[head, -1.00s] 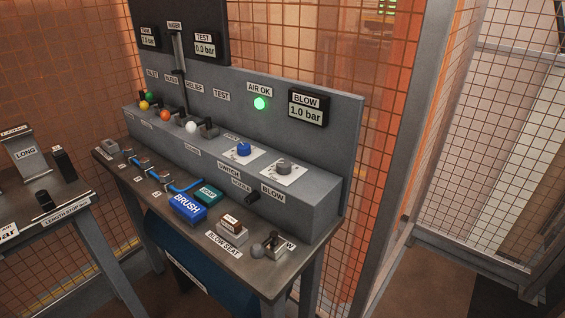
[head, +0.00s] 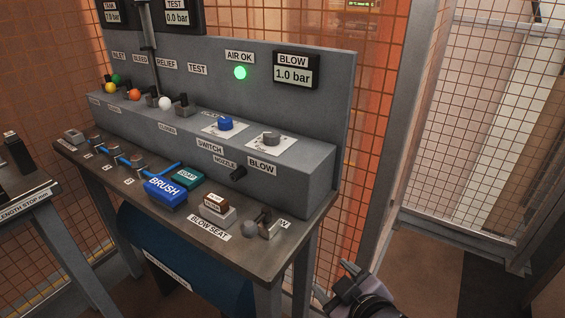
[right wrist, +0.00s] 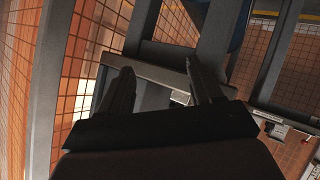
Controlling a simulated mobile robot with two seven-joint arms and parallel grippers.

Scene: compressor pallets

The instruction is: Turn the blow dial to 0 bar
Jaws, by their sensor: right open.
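The blow dial (head: 271,139) is a grey knob on a white plate on top of the grey console, above the BLOW label (head: 262,167). The blow display (head: 293,73) on the back panel reads 1.0 bar. My right gripper (head: 350,275) is at the bottom of the head view, right of the bench and well away from the dial. In the right wrist view its two fingers (right wrist: 160,85) are apart with nothing held between them. The dial does not clearly show in the wrist view. My left gripper is not in view.
A blue knob (head: 225,124) sits left of the dial. The green AIR OK lamp (head: 240,72) is lit. The BRUSH block (head: 165,191), the SOAP block (head: 188,177) and a blow seat (head: 214,211) stand on the bench top. Mesh fencing (head: 490,130) stands at the right.

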